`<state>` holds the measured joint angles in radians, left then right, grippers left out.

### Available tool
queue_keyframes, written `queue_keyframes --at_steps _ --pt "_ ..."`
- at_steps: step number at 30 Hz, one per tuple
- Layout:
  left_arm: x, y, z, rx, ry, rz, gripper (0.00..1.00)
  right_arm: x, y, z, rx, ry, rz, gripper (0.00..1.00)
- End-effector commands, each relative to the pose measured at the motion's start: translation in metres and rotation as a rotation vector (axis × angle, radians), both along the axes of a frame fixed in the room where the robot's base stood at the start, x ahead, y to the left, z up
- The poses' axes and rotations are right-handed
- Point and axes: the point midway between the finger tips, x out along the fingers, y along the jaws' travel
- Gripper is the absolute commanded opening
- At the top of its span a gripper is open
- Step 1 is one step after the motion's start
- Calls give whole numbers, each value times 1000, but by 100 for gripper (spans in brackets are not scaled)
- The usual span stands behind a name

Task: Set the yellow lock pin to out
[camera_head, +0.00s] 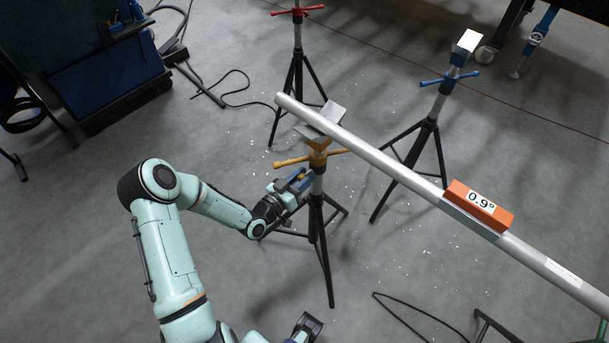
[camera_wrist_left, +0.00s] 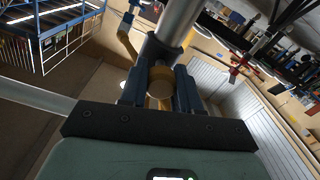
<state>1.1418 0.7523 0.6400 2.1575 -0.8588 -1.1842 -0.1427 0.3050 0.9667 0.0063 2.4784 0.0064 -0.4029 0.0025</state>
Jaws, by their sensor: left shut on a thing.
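The yellow lock pin (camera_wrist_left: 161,88) shows as a round yellow knob end in the left wrist view. It sits between the two blue fingers of my left gripper (camera_wrist_left: 160,92), which is shut on it. In the head view my left gripper (camera_head: 303,183) is at the post of the yellow-collared stand (camera_head: 318,152), just below the collar. The pin is hidden there, and how far it sticks out of the post cannot be told. What looks like my right gripper (camera_head: 306,326) is partly in view at the bottom edge; its jaws are unclear.
A long grey pipe (camera_head: 375,155) lies across the yellow stand's head and carries an orange level reading 0.9° (camera_head: 478,205). A red-handled stand (camera_head: 297,12) and a blue-handled stand (camera_head: 448,78) stand behind. Cables lie on the floor. A blue cart (camera_head: 110,70) is at upper left.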

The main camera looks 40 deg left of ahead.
Motion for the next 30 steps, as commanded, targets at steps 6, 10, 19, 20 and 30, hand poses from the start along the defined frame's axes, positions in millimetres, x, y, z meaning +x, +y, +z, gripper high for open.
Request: queue_keyframes --at_steps 6,10,19,20,30 --pt "-22 2 1 2 -3 1 0 0 0 0 0 1 0 80" --pt "-22 2 1 1 -3 1 0 0 0 0 0 1 0 80" --pt "-22 2 1 1 -2 1 57 0 0 0 0 1 0 80" --pt "-22 2 1 1 -2 1 57 0 0 0 0 1 0 80" --pt "-46 5 0 2 2 3 57 0 0 0 0 1 0 80"
